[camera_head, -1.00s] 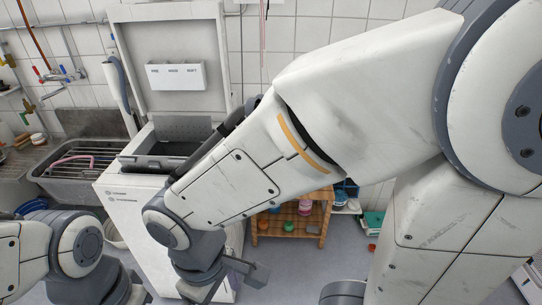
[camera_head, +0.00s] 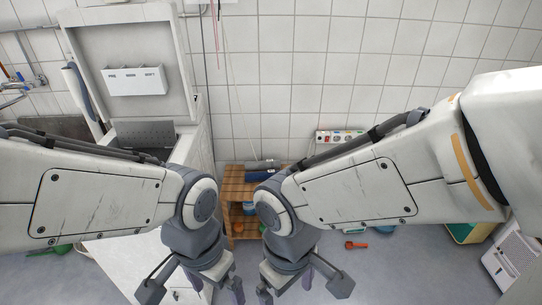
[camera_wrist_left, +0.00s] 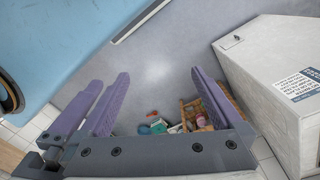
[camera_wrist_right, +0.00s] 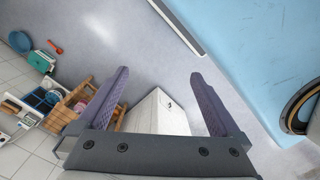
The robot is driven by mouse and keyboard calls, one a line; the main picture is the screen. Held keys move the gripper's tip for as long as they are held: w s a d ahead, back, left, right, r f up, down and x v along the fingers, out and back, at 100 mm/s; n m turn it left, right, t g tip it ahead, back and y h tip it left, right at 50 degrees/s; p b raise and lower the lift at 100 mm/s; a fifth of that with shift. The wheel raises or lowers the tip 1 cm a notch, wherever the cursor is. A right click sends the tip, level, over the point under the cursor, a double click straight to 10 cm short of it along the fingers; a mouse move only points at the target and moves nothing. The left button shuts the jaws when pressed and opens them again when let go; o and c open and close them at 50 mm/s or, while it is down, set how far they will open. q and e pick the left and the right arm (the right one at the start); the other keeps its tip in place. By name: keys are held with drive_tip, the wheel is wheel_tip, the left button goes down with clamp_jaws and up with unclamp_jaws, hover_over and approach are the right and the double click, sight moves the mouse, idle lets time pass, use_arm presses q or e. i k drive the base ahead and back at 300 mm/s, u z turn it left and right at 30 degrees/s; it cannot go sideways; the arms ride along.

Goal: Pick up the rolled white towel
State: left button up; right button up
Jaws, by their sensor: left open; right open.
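I cannot make out a rolled white towel in any view. My left gripper (camera_head: 194,288) hangs pointing down in front of the white top-lid washer (camera_head: 135,225), its jaws apart. In the right wrist view the right gripper (camera_wrist_right: 158,75) is open and empty, with the floor and a white cabinet behind.
A red object (camera_head: 356,245) lies on the floor. A power strip (camera_head: 340,136) is on the tiled wall. A blue panel (camera_wrist_right: 260,45) stands close by. Open floor lies between.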

sight(269, 164)
drive_tip(key=z, duration=0.65)
drive_tip(key=i, duration=2.2)
drive_tip(key=u, duration=2.25)
